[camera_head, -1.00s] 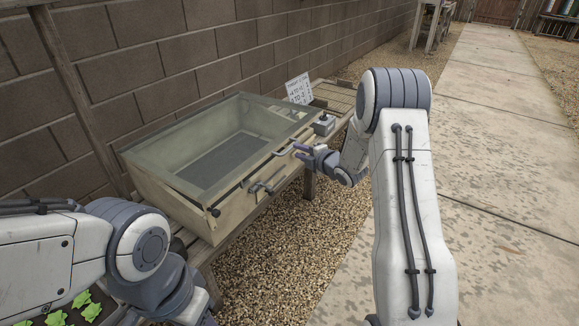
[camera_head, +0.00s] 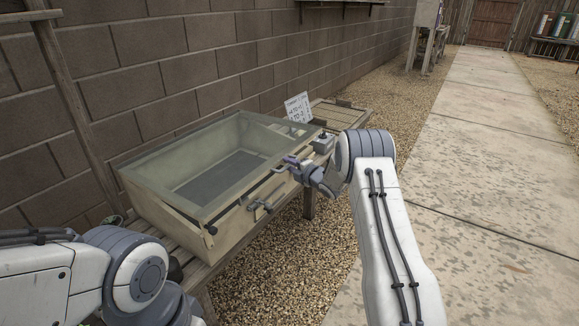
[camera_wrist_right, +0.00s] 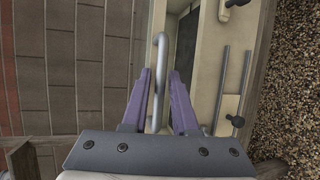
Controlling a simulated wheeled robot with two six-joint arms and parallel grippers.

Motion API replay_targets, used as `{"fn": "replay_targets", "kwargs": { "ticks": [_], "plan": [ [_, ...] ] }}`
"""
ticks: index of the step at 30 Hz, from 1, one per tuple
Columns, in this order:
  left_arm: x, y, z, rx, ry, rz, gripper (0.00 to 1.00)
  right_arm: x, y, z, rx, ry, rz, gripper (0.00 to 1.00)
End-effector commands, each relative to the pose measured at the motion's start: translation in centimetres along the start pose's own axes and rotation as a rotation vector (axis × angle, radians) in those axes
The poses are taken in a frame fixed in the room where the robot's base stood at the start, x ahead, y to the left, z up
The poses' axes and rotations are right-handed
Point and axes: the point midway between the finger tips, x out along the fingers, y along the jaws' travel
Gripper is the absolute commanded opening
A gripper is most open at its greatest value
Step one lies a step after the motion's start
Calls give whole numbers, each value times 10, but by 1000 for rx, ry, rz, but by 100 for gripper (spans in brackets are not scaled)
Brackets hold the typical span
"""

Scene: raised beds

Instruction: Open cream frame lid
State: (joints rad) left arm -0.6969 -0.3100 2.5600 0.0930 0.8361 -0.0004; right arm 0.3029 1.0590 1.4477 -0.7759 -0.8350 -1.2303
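The cream frame (camera_head: 165,208) is a cream box with a glazed lid (camera_head: 153,157), which lies down on it. A grey bar handle (camera_head: 280,168) is at the lid's front edge; it also shows in the right wrist view (camera_wrist_right: 161,50). My right gripper (camera_head: 290,160) is at this handle. In the wrist view its two purple fingers (camera_wrist_right: 158,73) are apart, with the handle bar between them and a gap on each side. My left arm is at the lower left, and its gripper is out of view.
A latch (camera_head: 260,205) sits on the box's front. A small grey device (camera_head: 323,143) and a white sign (camera_head: 298,107) stand right of the lid. The bench (camera_head: 343,115) runs along a block wall (camera_head: 170,70). Gravel and a clear path lie to the right.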

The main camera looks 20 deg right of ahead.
Motion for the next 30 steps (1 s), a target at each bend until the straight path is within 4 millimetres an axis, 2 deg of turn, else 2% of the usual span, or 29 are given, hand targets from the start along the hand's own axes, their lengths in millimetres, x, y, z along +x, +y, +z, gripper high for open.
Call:
{"fn": "replay_targets", "kwargs": {
  "ticks": [6, 9, 30],
  "plan": [
    [0, 0, 0, 0, 0, 0, 50, 0, 0, 0, 1, 0, 0, 27],
    [0, 0, 0, 0, 0, 0, 50, 0, 0, 0, 1, 0, 0, 0],
    [0, 0, 0, 0, 0, 0, 50, -1, -1, 1, 1, -2, -1, 0]
  ]
}}
